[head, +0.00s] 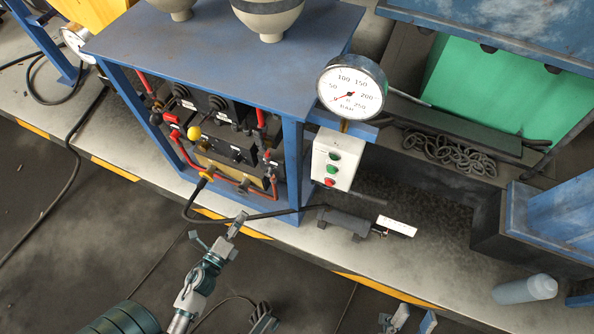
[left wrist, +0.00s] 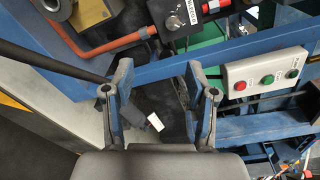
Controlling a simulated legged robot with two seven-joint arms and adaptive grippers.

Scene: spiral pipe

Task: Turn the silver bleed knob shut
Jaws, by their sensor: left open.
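The silver bleed knob (left wrist: 173,22) shows at the top of the left wrist view, on a black panel with a white label beside it. In the head view I cannot pick it out surely among the small parts of the dark panels (head: 225,147). My left gripper (head: 240,222) is in front of and below the rack in the head view. In the left wrist view its two fingers (left wrist: 162,92) are apart with nothing between them, and the knob lies beyond and above the fingertips. My right gripper (head: 411,320) is partly visible at the bottom edge, its fingertips apart.
The blue rack frame (head: 292,160) surrounds the panels, with red pipes (head: 185,152) and a yellow ball (head: 194,132) at the front. A white button box (head: 333,160) and a round gauge (head: 351,88) stand at its right. A black hose (head: 190,208) runs near my left gripper.

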